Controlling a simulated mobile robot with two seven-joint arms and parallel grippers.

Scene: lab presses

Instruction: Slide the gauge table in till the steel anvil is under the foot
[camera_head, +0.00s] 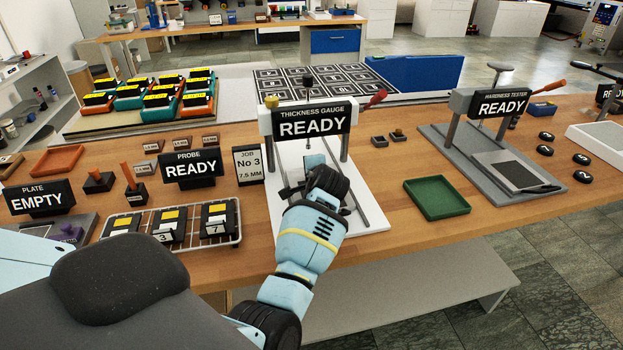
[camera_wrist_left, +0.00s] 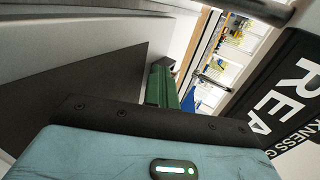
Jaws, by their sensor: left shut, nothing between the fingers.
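The thickness gauge stands on a white base (camera_head: 371,218) with two steel rails, in the middle of the bench. Its black READY sign (camera_head: 312,121) hangs across the front, and it fills the right of the left wrist view (camera_wrist_left: 290,95). A thin spindle (camera_head: 308,143) shows below the sign. My left gripper (camera_head: 312,165) is over the base between the rails, just in front of the sign, shut with nothing held. My wrist hides most of the gauge table, and I cannot make out the anvil or the foot. Whether my gripper touches the table cannot be told. My right gripper is not in view.
A red lever (camera_head: 375,98) sticks out right of the gauge. A green tray (camera_head: 437,198) lies to the right, with the hardness tester (camera_head: 500,103) beyond.

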